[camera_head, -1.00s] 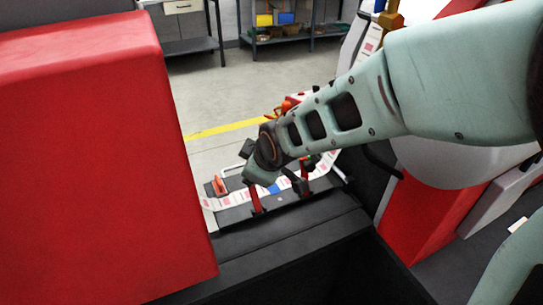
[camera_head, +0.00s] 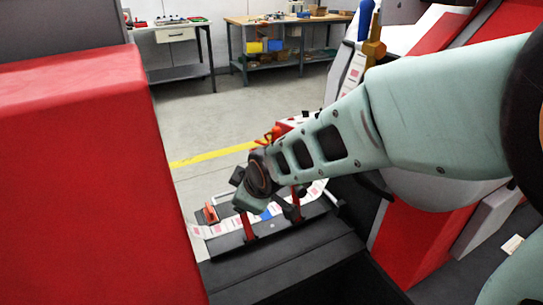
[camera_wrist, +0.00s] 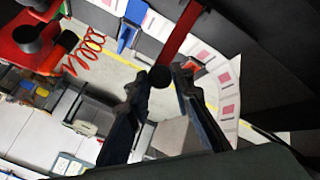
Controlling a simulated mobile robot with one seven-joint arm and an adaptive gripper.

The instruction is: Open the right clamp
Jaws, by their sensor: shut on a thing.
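The label strip (camera_head: 225,228) lies on a dark splice board (camera_head: 283,229), with a blue tape piece (camera_head: 270,213) on it. Two red clamp bars show in the head view, one left of the blue tape (camera_head: 247,226) and one right of it (camera_head: 297,194). In the wrist view a red bar (camera_wrist: 181,30) runs down to a black round knob (camera_wrist: 160,76). My gripper (camera_wrist: 160,88) has its fingers on both sides of this knob and is shut on it. The gripper hides part of the board, and I cannot tell surely which clamp this knob belongs to.
A large red housing (camera_head: 75,190) stands close on the left. The red and grey machine (camera_head: 425,225) stands on the right. An orange handle (camera_head: 210,212) sits at the board's left end. Workbenches (camera_head: 278,40) stand far behind open floor with a yellow line.

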